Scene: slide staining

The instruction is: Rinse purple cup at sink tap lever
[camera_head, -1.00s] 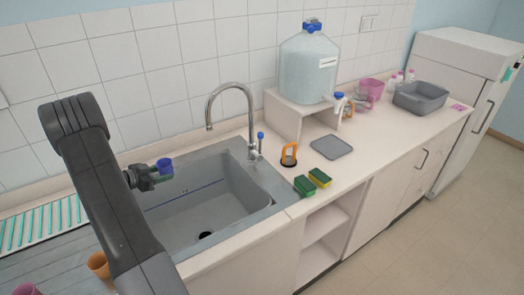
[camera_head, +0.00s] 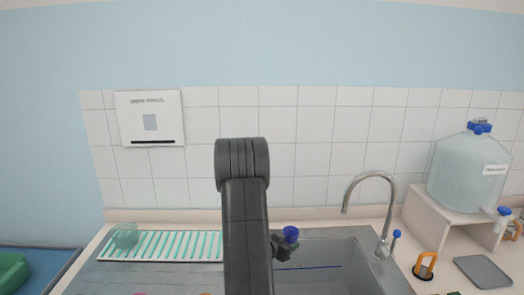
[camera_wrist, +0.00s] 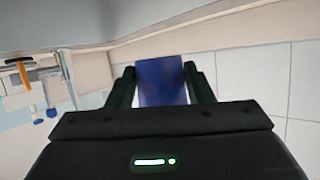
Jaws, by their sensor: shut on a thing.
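My gripper (camera_head: 285,244) is shut on the purple cup (camera_head: 291,233), which looks deep blue-purple. The cup appears over the left part of the sink (camera_head: 345,262) in the head view. In the wrist view the cup (camera_wrist: 162,80) sits between the two dark fingers. The curved metal tap (camera_head: 372,174) rises behind the sink to the right, apart from the cup. Its blue-tipped lever (camera_head: 396,234) is at the tap's right. My arm hides part of the sink's left side.
A green-striped drying rack (camera_head: 165,245) with a greenish glass vessel (camera_head: 125,236) lies left of the sink. A large water bottle (camera_head: 467,172) stands on a white stand at right. An orange-handled item (camera_head: 424,266) and grey tray (camera_head: 482,271) lie on the counter.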

